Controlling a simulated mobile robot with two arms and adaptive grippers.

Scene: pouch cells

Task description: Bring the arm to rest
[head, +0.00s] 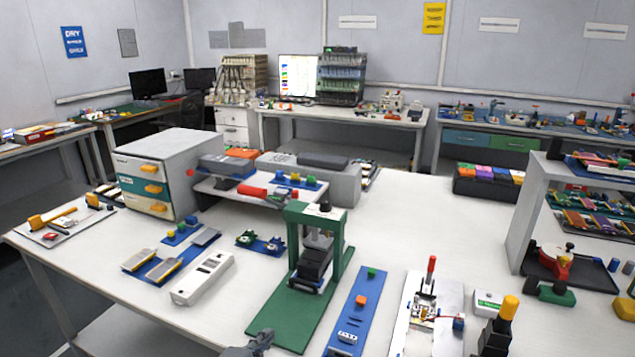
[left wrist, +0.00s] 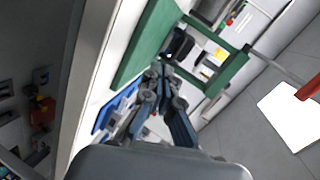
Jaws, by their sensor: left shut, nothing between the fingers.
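My left gripper (head: 262,341) shows as a small dark grey shape at the bottom edge of the head view, beside the near end of the green press base (head: 284,319). In the left wrist view its fingers (left wrist: 158,72) are together with nothing between them. They point toward the green press frame (left wrist: 228,72). Most of my left arm is out of the head view. My right gripper is not in view.
The white table (head: 225,318) is crowded. The green press (head: 318,215) stands upright close to my left gripper. A blue strip (head: 355,312) lies to its right, and a white device (head: 203,277) lies to its left. A drawer box (head: 171,172) stands at back left.

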